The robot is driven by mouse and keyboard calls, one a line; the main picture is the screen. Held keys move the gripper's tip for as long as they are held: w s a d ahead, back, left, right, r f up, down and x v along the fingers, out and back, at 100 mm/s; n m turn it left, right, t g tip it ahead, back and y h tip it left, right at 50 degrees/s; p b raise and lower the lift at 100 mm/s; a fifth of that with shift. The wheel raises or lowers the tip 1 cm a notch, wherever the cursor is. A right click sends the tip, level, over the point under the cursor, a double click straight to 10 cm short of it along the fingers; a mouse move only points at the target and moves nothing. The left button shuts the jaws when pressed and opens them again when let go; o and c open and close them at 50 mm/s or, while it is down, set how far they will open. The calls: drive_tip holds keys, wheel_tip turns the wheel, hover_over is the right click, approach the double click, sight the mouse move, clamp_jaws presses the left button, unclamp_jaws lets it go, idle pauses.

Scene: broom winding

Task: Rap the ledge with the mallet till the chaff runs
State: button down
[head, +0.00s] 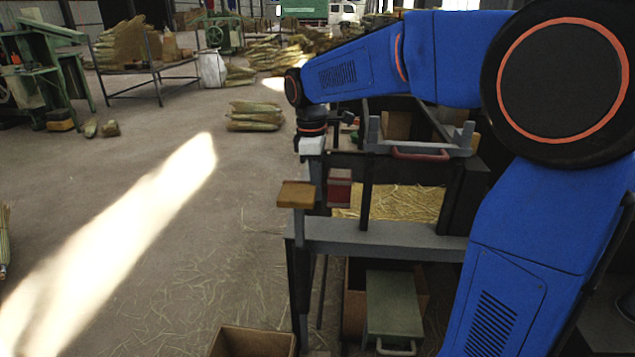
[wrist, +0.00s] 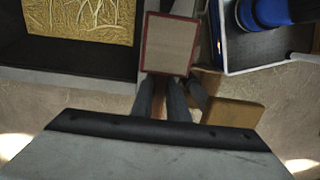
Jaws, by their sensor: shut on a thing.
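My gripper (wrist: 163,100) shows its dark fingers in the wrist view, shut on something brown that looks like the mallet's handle. A red-edged block with a pale face (wrist: 168,45), likely the mallet's head, is just beyond the fingertips. It shows as a dark red block (head: 340,188) in the head view. A tan wooden block (head: 297,194), possibly the ledge, stands out at the left of the stand. It lies right of the fingers in the wrist view (wrist: 232,112). Contact between the two blocks cannot be told. Straw-coloured chaff (head: 400,203) lies in a dark tray right of the red block.
A grey beam (head: 385,236) crosses the stand's front. Below are a green box (head: 393,305) and an open cardboard box (head: 253,342). A grey frame with a red handle (head: 420,153) is above the chaff. The floor to the left is mostly clear.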

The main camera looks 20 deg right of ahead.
wheel_tip(320, 180, down, 9)
drive_tip(key=shift+r, duration=1.8)
